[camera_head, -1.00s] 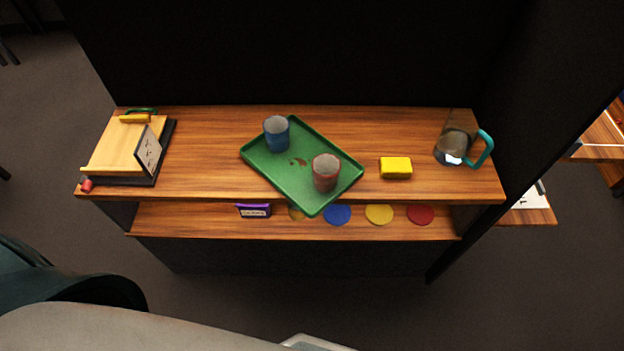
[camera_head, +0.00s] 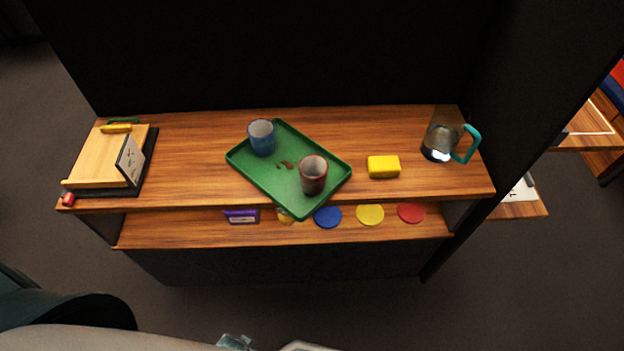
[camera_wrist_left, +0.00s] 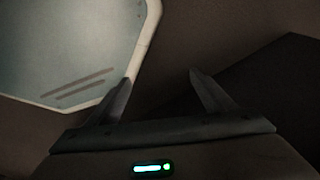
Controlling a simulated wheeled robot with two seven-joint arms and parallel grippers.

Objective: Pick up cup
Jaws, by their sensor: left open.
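Two cups stand upright on a green tray (camera_head: 262,176) on the wooden shelf top. The blue cup (camera_head: 261,138) is at the tray's back left corner. The reddish-brown cup (camera_head: 313,175) is at its front right side. In the left wrist view my left gripper (camera_wrist_left: 160,85) is open with nothing between its fingers. It points at dark floor and a pale panel, with no cup in that view. The head view does not clearly show either gripper; both cups are apart from my arms.
A yellow sponge-like block (camera_head: 384,167) lies right of the tray. A glass jug with a teal handle (camera_head: 441,143) stands at the right end. A wooden board (camera_head: 100,158) with a small sign sits at the left. The lower shelf holds coloured discs (camera_head: 370,215) and a purple box (camera_head: 241,216).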

